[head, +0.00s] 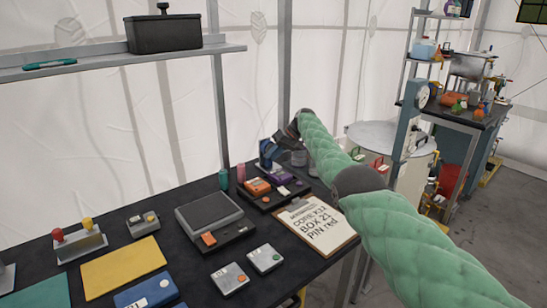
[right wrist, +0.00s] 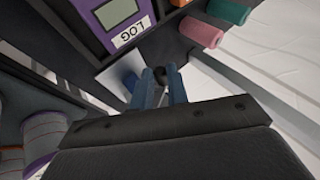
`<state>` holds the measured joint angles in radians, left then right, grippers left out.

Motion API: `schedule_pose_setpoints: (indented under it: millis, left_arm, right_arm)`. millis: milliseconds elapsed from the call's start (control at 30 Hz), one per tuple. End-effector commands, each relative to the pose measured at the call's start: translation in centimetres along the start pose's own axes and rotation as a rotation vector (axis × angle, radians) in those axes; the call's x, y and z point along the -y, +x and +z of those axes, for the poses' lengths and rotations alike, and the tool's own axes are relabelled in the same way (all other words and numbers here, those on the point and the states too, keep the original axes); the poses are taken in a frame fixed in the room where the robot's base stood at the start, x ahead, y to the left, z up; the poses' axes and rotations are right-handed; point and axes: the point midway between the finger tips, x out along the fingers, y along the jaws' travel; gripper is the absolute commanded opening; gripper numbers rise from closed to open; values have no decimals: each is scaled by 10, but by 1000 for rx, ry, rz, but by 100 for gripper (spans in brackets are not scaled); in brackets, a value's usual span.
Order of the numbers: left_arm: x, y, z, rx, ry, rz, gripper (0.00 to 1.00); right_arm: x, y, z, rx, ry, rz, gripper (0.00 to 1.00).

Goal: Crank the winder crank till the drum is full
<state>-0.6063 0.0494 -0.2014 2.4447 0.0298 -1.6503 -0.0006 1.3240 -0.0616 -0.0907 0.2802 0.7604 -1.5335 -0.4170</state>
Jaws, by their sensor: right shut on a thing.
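My right gripper (head: 267,153) is at the far end of the dark bench, reached by my green-sleeved right arm. In the right wrist view its two blue fingers (right wrist: 163,88) are close together, shut on a small dark knob (right wrist: 160,74), which appears to be the winder crank's handle. The rest of the crank is hidden behind the fingers and the gripper body. A banded grey and purple cylinder (right wrist: 42,135) shows at the left of the right wrist view; I cannot tell whether it is the drum or how full it is. My left gripper is not in view.
A purple device marked LOG (right wrist: 118,18) is close to the gripper. A pink cylinder (right wrist: 201,32) and a green one (right wrist: 231,12) stand nearby. A clipboard (head: 318,225) lies on the bench below my right arm.

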Motion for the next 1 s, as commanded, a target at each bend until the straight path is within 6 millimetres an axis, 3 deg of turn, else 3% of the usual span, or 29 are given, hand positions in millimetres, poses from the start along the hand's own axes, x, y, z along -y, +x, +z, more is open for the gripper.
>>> schedule_pose_setpoints:
  millis: [400, 433, 533, 833, 1000]
  left_arm:
    - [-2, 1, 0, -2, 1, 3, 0]
    - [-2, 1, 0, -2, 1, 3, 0]
    - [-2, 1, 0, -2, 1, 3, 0]
    - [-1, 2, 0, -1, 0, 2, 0]
    - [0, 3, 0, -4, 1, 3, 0]
  right_arm:
    - [1, -3, -2, -5, -1, 0, 0]
    - [1, -3, -2, -5, -1, 0, 18]
    - [1, -3, -2, -4, -1, 0, 37]
    - [0, -2, -1, -2, 0, -1, 38]
    - [-1, -15, -1, -3, 0, 0, 38]
